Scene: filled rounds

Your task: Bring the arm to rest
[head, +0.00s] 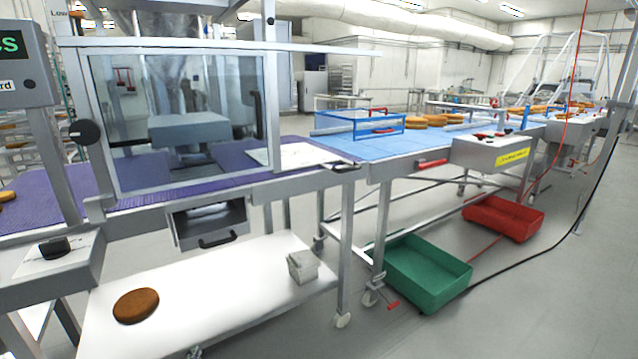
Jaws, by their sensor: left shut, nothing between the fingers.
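My left gripper (196,351) shows only as a small grey tip at the bottom edge, in front of the white lower shelf (225,290). It is shut with nothing in it, and the rest of the arm is out of frame. A brown round (136,306) lies flat on the shelf, up and left of the gripper and apart from it. A small light-grey container (302,266) stands near the shelf's right end. My right gripper is not in view.
A conveyor with a blue belt (400,150) and a clear-guarded machine (180,110) stands above the shelf. A green crate (425,285) and a red crate (505,215) sit on the floor at right. A control box (55,250) juts out at left. The right foreground floor is clear.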

